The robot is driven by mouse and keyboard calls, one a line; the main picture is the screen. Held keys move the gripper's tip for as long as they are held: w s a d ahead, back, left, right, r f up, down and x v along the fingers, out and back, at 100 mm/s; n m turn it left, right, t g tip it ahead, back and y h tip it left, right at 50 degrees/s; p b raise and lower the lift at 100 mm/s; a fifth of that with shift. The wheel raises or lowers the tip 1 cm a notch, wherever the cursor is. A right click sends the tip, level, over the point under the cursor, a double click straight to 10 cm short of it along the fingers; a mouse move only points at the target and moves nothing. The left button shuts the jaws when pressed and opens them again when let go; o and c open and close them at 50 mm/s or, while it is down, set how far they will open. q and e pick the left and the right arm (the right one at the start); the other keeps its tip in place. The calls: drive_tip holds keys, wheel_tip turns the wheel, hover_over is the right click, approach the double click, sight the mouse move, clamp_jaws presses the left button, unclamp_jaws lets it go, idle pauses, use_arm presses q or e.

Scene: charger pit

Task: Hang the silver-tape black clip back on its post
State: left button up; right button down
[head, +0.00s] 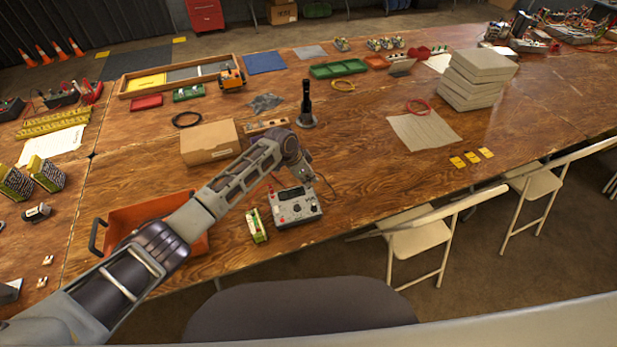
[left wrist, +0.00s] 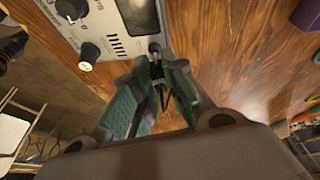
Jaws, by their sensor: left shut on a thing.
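The grey charger box (head: 297,207), with a dark display and knobs, stands near the table's front edge. It also fills the upper left of the left wrist view (left wrist: 112,35). My left gripper (head: 316,183) is at the box's right rear side. In the left wrist view its green-padded fingers (left wrist: 157,72) are closed around a small black clip (left wrist: 157,58), beside the box's edge. The fingers hide most of the clip, and I cannot make out silver tape on it. The post is not clearly visible. My right gripper is not in view.
A green-and-white pack (head: 256,226) stands left of the charger. An orange tray (head: 130,215) lies under my left arm. A cardboard box (head: 210,142) and a black upright stand (head: 307,105) are behind. Bare table lies right of the charger.

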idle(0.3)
use_arm(q)
drive_tip(key=o, duration=0.9)
drive_tip(key=shift+c, duration=0.2)
drive_tip(key=shift+o, duration=1)
drive_tip(key=shift+r, duration=0.1)
drive_tip(key=shift+r+p, duration=3.45)
drive_tip(key=shift+r, duration=0.2)
